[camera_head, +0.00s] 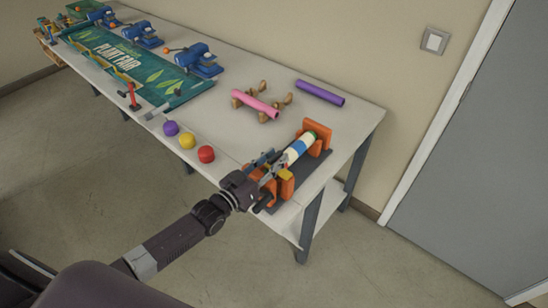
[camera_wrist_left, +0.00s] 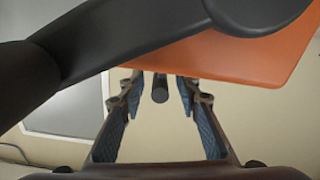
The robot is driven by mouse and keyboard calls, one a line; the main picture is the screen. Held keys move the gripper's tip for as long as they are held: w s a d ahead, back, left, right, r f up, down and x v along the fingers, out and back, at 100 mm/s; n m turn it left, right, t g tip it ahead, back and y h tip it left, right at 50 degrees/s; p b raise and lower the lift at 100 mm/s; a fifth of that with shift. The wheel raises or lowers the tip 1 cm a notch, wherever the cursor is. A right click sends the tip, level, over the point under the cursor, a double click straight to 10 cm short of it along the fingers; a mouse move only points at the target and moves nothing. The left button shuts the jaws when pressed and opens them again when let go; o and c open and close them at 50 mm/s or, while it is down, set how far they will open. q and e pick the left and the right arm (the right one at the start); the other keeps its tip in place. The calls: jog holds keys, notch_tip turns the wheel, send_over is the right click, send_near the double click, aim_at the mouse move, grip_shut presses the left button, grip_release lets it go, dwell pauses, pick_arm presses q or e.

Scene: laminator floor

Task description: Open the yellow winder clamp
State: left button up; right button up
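The winder (camera_head: 318,140) stands at the table's near right end, with orange end supports on a dark base and a white, blue and green roll between them. The yellow clamp (camera_head: 286,174) sits on its near orange support. My left gripper (camera_head: 264,166) is at that near end, close beside the clamp. In the left wrist view my left gripper (camera_wrist_left: 158,92) is open, with blue-padded fingers apart on either side of a dark rod end (camera_wrist_left: 160,94). An orange plate (camera_wrist_left: 220,65) of the winder fills the upper right. Contact cannot be told. My right gripper is out of view.
On the table (camera_head: 225,118) lie a pink roll (camera_head: 255,104) on a wooden stand and a purple roll (camera_head: 320,93). Purple, yellow and red knobs (camera_head: 206,154) line the front edge. A green banner (camera_head: 125,60) and blue devices (camera_head: 199,61) lie farther left.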

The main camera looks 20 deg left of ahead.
pick_arm(q)
grip_shut()
dwell(0.3)
jog(key=shift+w, duration=0.1)
